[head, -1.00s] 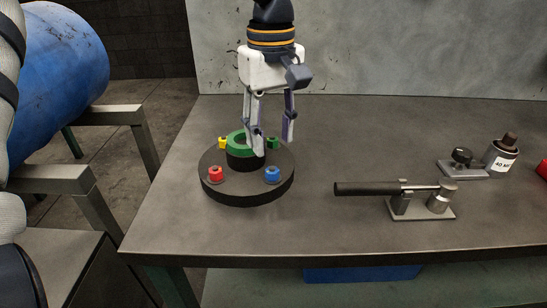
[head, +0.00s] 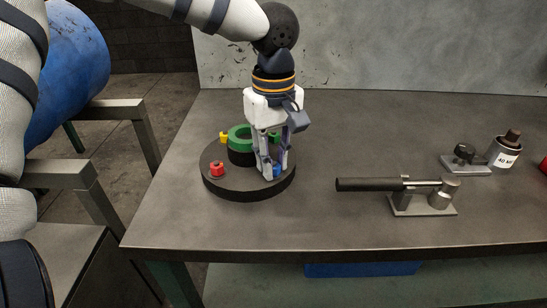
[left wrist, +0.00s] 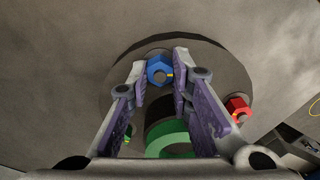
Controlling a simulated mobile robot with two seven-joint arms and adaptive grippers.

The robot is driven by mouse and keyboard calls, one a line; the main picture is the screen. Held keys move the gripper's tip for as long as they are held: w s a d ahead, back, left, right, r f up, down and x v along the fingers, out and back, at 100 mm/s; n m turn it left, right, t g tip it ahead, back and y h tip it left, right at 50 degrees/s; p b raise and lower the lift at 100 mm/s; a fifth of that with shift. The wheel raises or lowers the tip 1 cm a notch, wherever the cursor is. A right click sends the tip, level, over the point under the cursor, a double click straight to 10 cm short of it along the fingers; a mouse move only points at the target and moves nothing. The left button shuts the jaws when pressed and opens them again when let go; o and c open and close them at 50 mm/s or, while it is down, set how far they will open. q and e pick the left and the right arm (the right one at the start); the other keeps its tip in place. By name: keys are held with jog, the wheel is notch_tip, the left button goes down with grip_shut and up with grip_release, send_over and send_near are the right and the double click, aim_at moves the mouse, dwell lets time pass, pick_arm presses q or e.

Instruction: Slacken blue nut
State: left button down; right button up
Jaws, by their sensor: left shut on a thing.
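The blue nut (head: 277,170) sits at the front right of the round dark plate (head: 225,190) on the bench. My left gripper (head: 272,174) points down over it, its fingers shut on the nut and partly hiding it in the head view. In the left wrist view the blue nut (left wrist: 160,71) shows between the tips of my left gripper (left wrist: 160,75). A red nut (head: 217,168), a yellow nut (head: 224,136) and a green nut (head: 275,136) also sit on the plate. My right gripper is not in view.
A green ring (head: 238,133) on a dark hub rises from the plate's middle, close to my left gripper. A black-handled tool (head: 370,185) on a metal stand lies to the right. The bench front is clear.

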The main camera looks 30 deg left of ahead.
pick_arm(q)
jog(key=shift+n, duration=0.3)
jog(key=n, duration=0.3)
jog(key=shift+n, duration=0.4)
jog(key=n, duration=0.4)
jog(key=shift+n, duration=0.3)
jog(key=n, duration=0.3)
jog(key=shift+n, duration=0.3)
jog(key=n, duration=1.3)
jog(key=shift+n, duration=0.3)
jog(key=n, duration=0.4)
jog(key=shift+n, duration=2)
